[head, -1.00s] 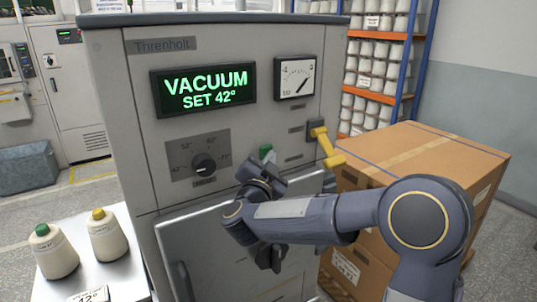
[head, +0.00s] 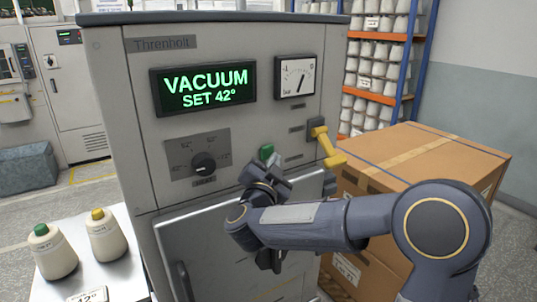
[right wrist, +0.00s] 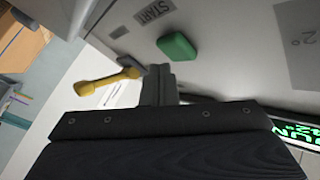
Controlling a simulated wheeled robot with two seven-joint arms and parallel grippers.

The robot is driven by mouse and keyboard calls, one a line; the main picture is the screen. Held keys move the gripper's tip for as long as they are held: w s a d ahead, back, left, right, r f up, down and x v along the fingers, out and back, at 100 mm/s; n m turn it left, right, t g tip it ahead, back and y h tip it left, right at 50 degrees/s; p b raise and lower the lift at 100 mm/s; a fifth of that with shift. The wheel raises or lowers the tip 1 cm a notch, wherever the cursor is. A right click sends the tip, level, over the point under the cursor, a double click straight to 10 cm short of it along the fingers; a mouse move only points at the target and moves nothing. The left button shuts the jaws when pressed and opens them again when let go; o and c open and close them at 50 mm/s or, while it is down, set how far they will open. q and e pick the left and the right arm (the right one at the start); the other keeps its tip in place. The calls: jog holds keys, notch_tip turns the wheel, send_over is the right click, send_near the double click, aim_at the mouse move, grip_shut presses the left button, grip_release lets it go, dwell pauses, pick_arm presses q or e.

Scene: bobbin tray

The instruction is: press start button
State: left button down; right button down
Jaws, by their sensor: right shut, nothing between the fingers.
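The green start button (head: 266,151) is on the grey machine's front panel, right of the dial. In the right wrist view the green button (right wrist: 177,47) sits beside a START label (right wrist: 155,11). My right gripper (head: 273,168) is in front of the panel just below the button, covering part of the area around it. In the right wrist view its fingers (right wrist: 158,78) are shut and empty, with their tips close to the button; the view shows no clear contact. My left gripper is not in view.
A yellow lever (head: 326,146) sticks out right of the button. The dial (head: 203,163) is to the left, under a display (head: 203,88) reading "VACUUM SET 42°". A gauge (head: 295,77) is above. Cardboard boxes (head: 420,165) stand at the right, and bobbins (head: 107,237) on a white table.

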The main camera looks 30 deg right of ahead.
jog(key=shift+s+d+b, duration=0.2)
jog(key=shift+s+b, duration=0.35)
jog(key=shift+s, duration=1.95)
jog(key=s+a+f+n+y, duration=0.6)
jog(key=s+a+n+y, duration=0.4)
jog(key=y, duration=0.5)
jog(key=s+f+n+g+y, duration=0.1)
jog(key=s+f+n+g, duration=0.2)
jog(key=s+f+g, duration=0.6)
jog(key=s+f, duration=0.4)
jog(key=s, duration=0.3)
jog(key=shift+s+a+n+y, duration=0.3)
jog(key=shift+s+n, duration=0.1)
